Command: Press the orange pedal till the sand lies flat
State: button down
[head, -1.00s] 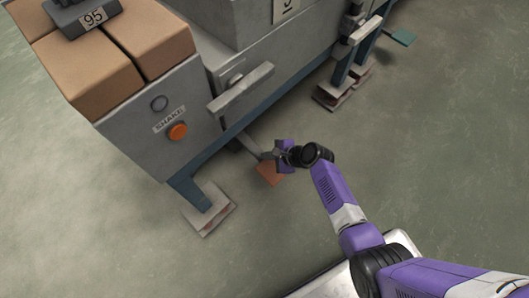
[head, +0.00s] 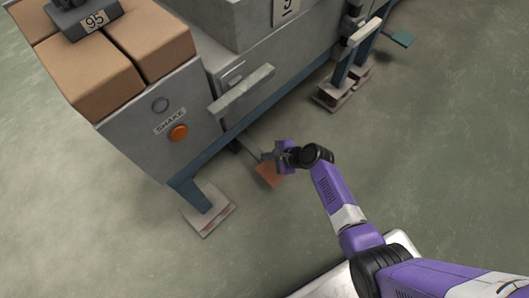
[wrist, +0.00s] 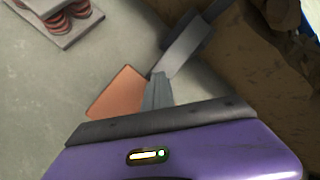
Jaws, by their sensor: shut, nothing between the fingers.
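The orange pedal (head: 267,175) sits low beside the grey machine, at the end of a grey bar; it also shows in the wrist view (wrist: 118,95). My gripper (head: 268,156) is shut and empty. Its fingertips (wrist: 157,80) point down at the pedal's right edge, where the grey bar meets it. I cannot tell whether they touch it. The head view does not show the sand.
The grey machine (head: 150,120) has an orange button (head: 179,132) under a SHAKE label and brown blocks (head: 85,75) on top. A grey handle bar (head: 242,90) sticks out above the pedal. A machine foot (head: 209,212) stands left of the pedal. The floor in front is clear.

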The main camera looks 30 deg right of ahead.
jog(key=shift+s+r+p, duration=0.2)
jog(key=shift+r+p, duration=0.6)
jog(key=shift+p, duration=0.1)
jog(key=shift+s+r+p, duration=0.2)
jog(key=shift+r+p, duration=0.55)
jog(key=shift+p, duration=0.15)
jog(key=shift+w+r+p, duration=0.25)
jog(key=shift+r+p, duration=0.4)
jog(key=shift+r, duration=0.2)
jog(key=shift+w+r, duration=0.1)
notch_tip(320, 180, up, 5)
jog(key=p, duration=0.5)
jog(key=shift+w+a, duration=0.1)
jog(key=shift+w, duration=0.05)
dwell(0.9)
